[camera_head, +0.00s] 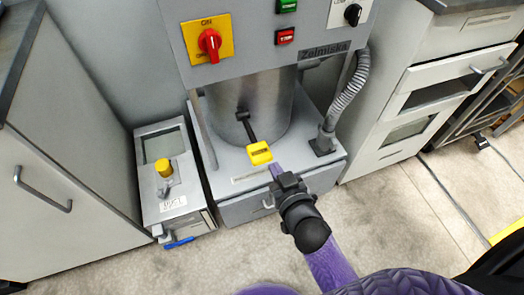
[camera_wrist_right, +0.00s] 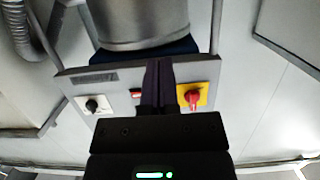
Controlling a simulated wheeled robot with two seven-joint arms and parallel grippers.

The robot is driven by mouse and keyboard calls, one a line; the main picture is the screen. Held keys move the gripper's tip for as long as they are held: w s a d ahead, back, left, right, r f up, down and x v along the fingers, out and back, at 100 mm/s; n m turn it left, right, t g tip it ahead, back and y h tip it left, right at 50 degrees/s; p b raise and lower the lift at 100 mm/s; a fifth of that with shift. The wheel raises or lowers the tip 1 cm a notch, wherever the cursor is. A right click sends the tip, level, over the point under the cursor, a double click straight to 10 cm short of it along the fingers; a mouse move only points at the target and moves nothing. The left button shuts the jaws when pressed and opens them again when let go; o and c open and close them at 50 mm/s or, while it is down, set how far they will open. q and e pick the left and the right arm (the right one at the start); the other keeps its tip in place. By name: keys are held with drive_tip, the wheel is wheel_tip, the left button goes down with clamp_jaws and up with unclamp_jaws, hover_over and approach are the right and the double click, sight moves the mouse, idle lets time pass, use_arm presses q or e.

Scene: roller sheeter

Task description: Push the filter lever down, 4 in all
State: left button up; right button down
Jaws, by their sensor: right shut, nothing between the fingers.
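The filter lever is a black rod with a yellow handle (camera_head: 259,152). It sticks out from the front of the grey metal cylinder (camera_head: 262,108) of the Zelmiska machine in the head view. My right gripper (camera_head: 275,169) is shut and empty. Its purple fingertips are just below and to the right of the yellow handle in the head view; I cannot tell whether they touch it. In the right wrist view the closed fingers (camera_wrist_right: 158,78) point at the machine, and the yellow handle does not show there. My left gripper is not in view.
A red switch (camera_head: 210,41) on a yellow plate, green and red buttons and a black knob (camera_head: 352,14) are on the panel above. A ribbed hose (camera_head: 349,95) stands right of the cylinder. A small grey unit (camera_head: 172,178) is at left. Cabinets flank both sides.

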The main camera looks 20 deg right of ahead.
drive_tip(key=b, duration=0.4)
hover_over(262, 157)
drive_tip(key=s, duration=0.1)
wheel_tip(262, 157, down, 3)
drive_tip(key=shift+r, duration=0.15)
drive_tip(key=f+b, duration=0.1)
drive_tip(key=w+f+b, duration=0.1)
drive_tip(key=shift+f, duration=0.3)
drive_tip(key=shift+f+b, duration=0.6)
drive_tip(key=shift+b, duration=0.05)
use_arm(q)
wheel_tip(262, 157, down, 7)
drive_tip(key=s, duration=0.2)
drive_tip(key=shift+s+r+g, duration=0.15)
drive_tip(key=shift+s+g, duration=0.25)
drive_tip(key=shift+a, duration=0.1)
